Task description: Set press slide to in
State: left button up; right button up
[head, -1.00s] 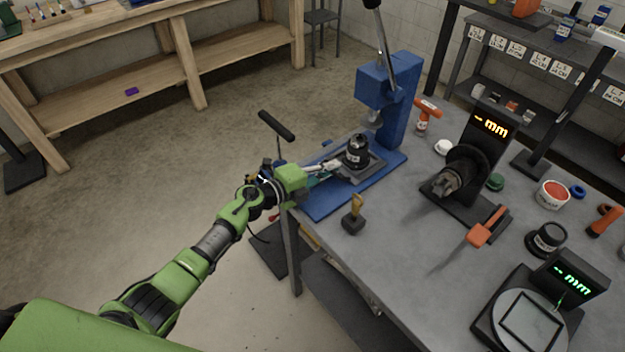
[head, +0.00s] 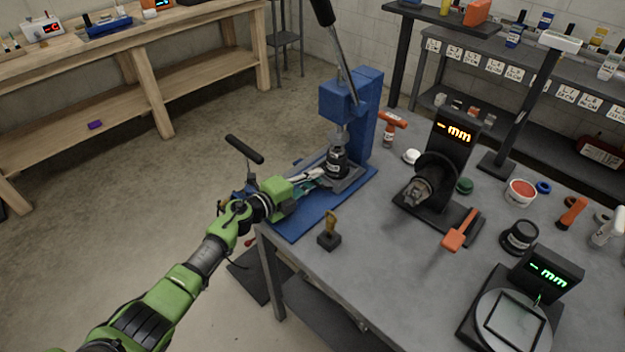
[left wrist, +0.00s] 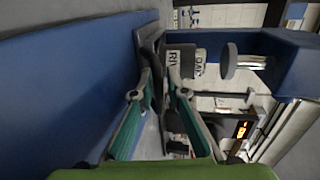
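The blue press (head: 350,105) stands at the table's back left corner, with its lever raised. Its slide, a dark grey plate (head: 350,183), lies on the blue base, close to the column. A labelled black jar (head: 337,165) stands upright on the slide under the ram; it also shows in the left wrist view (left wrist: 181,62). My left gripper (head: 318,174) is low over the base at the slide's near edge. In the left wrist view its fingertips (left wrist: 161,70) are a little apart beside a dark plate edge; a grip is unclear. My right gripper is not in view.
A small black block with a yellowish handle (head: 329,232) stands near the base's front. A spindle gauge with an orange display (head: 452,135), an orange-handled tool (head: 459,232) and a scale (head: 510,318) are to the right.

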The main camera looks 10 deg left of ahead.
pick_arm(q)
jog(key=shift+s, duration=0.1)
jog(key=v, duration=1)
jog(key=shift+s+a, duration=0.3)
jog(key=shift+s+a+r, duration=0.15)
jog(key=shift+s+a, duration=0.15)
jog(key=shift+s, duration=0.1)
